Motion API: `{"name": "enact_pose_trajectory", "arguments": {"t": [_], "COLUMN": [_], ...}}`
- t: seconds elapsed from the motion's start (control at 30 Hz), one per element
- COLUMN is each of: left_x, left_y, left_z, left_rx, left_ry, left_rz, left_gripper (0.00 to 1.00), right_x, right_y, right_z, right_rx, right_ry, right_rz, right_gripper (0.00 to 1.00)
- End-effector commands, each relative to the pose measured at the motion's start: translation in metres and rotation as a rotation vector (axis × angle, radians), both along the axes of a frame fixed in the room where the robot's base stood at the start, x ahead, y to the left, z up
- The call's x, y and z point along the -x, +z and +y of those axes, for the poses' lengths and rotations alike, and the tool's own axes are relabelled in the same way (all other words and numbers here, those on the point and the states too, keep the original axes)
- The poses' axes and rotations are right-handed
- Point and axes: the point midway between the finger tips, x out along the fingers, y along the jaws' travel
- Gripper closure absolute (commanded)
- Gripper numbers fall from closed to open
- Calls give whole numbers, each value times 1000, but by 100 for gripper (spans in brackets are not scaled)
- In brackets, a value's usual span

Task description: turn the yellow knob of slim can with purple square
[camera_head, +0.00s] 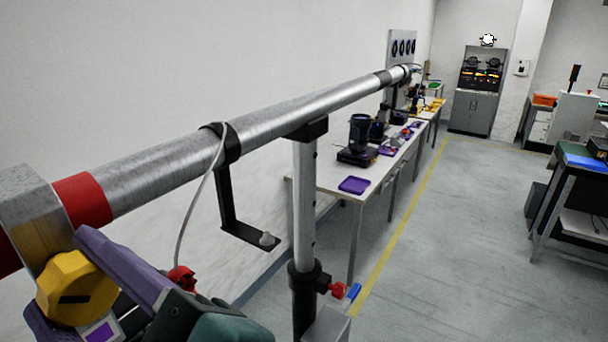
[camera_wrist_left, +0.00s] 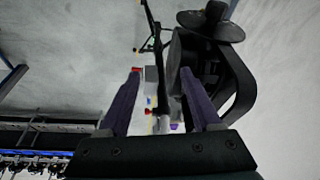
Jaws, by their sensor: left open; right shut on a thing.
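In the head view the yellow knob (camera_head: 75,289) is at the lower left, below the metal clamp on the pipe, with a dark slot in its face. A white label with a purple square (camera_head: 100,332) shows just below it. The can body is mostly hidden by my gripper or out of frame. My right gripper (camera_head: 56,272), with purple fingers, is shut on the knob. My left gripper (camera_wrist_left: 160,74) shows in the left wrist view, open, with nothing held between its fingertips. A dark object with a round disc (camera_wrist_left: 208,62) is beside its right finger; I cannot tell which can it is.
A metal pipe (camera_head: 270,108) with red bands runs away from me on an upright stand (camera_head: 305,195). A black hooked bracket (camera_head: 232,205) and a pale cable hang from it. A bench with a purple tray (camera_head: 354,185) stands behind.

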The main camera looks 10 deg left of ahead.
Motion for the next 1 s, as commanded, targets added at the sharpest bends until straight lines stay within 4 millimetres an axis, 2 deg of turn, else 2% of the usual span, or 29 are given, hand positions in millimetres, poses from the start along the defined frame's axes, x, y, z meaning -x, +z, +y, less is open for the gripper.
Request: {"name": "enact_pose_trajectory", "arguments": {"t": [0.5,1.0], "left_x": [0,0], "left_y": [21,26], "left_z": [0,0], "left_rx": [0,0], "left_ry": [0,0], "left_rz": [0,0], "left_gripper": [35,35], "right_x": [-1,-1], "right_y": [2,0], "right_z": [0,0], "right_rx": [-164,-221], "right_ry": [7,11], "right_rz": [397,537], "right_gripper": [100,100]}}
